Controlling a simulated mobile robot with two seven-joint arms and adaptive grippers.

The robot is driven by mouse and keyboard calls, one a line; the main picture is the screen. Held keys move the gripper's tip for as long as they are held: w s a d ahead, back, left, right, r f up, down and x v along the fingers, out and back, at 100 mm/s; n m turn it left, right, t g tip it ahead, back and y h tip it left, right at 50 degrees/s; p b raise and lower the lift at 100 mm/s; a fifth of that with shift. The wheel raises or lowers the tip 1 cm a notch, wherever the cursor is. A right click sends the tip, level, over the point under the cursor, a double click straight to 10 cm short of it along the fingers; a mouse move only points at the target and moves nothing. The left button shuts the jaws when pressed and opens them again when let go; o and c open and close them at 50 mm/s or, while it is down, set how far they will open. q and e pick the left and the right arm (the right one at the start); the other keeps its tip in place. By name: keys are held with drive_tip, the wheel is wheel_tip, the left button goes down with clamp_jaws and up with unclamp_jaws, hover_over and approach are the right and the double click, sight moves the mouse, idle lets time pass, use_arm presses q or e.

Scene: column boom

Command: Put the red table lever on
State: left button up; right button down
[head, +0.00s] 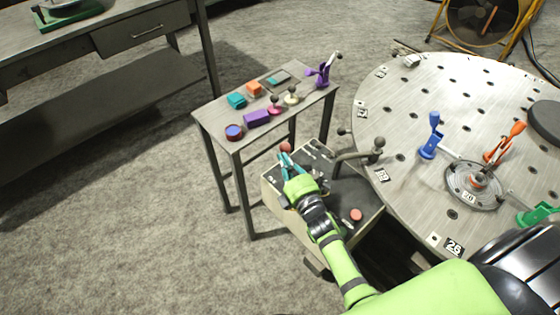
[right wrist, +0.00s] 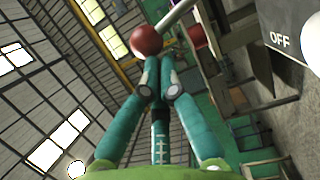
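The red lever knob (head: 285,147) stands at the far edge of a grey control box (head: 345,190) between the small table and the round table. In the right wrist view the red ball (right wrist: 146,40) sits on a pale rod, just beyond my fingertips. My right gripper (head: 287,163) has teal fingers that come together at the tips, as the right wrist view (right wrist: 159,88) shows. The ball does not appear to be between them; whether they touch it I cannot tell. An "OFF" label (right wrist: 280,41) shows on a dark panel. My left gripper is not in view.
A red button (head: 356,214) is on the box. A dark bent handle (head: 360,154) is close to the right. The small table (head: 222,112) holds several coloured pieces. The round table (head: 400,100) carries blue, orange and green clamps. Open floor lies at the left.

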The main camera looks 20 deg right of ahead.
drive_tip(key=w+d+r+m+g+p, duration=0.1)
drive_tip(key=w+d+m+g+p, duration=0.1)
drive_tip(key=d+m, duration=0.4)
drive_tip(key=shift+w+d+p, duration=0.5)
drive_tip(key=shift+d+p, duration=0.5)
drive_tip(key=shift+p, duration=0.25)
drive_tip(key=shift+d, duration=0.1)
